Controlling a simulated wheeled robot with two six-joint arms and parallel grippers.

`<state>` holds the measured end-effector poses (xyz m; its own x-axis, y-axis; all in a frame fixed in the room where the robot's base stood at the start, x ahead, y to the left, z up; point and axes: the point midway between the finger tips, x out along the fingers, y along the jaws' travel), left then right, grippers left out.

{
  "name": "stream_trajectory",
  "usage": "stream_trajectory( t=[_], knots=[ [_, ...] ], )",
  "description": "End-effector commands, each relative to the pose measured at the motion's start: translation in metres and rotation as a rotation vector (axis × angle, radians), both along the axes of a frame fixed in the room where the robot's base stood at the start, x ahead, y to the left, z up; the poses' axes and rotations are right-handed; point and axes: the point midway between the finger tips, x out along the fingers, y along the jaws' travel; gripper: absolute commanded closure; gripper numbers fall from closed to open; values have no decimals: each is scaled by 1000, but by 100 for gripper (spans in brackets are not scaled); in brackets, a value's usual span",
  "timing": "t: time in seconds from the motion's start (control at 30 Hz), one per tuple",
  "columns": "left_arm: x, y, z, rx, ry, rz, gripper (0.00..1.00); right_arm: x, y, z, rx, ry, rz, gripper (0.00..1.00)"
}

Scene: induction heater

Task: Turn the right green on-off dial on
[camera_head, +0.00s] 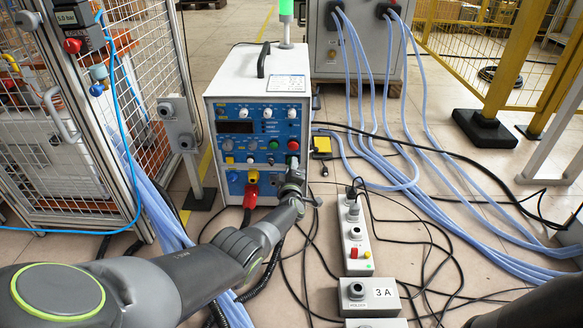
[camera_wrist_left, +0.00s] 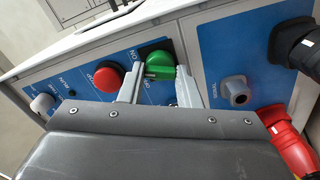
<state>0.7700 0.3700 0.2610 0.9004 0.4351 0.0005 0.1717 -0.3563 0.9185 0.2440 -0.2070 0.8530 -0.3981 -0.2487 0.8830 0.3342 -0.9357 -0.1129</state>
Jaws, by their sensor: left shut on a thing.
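The induction heater (camera_head: 257,83) is a white box with a blue front panel. The right green dial (camera_wrist_left: 159,66) sits low on the panel, beside a red button (camera_wrist_left: 109,76) that also shows in the head view (camera_head: 293,145). The word ON is printed near the dial. My left gripper (camera_wrist_left: 160,82) has one finger on each side of the dial and is shut on it. In the head view the left gripper (camera_head: 293,172) reaches the panel's lower right and mostly hides the dial. Its exact setting is hard to tell. My right gripper is out of view.
A red plug (camera_head: 251,190) with a cable sits on the panel left of my gripper. A control strip (camera_head: 355,236) and loose cables lie on the floor at right. A wire cage (camera_head: 150,75) stands at left. Blue hoses run across the right floor.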

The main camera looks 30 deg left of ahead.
Motion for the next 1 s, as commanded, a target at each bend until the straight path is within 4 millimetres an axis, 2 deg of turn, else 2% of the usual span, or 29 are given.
stream_trajectory(
  t=[0.43, 1.0],
  knots=[
    [0, -2, -1, 276, 137, -2, 92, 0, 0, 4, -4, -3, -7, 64],
    [-1, -2, -2, 356, 176, -3, 92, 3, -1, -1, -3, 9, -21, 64]
  ],
)
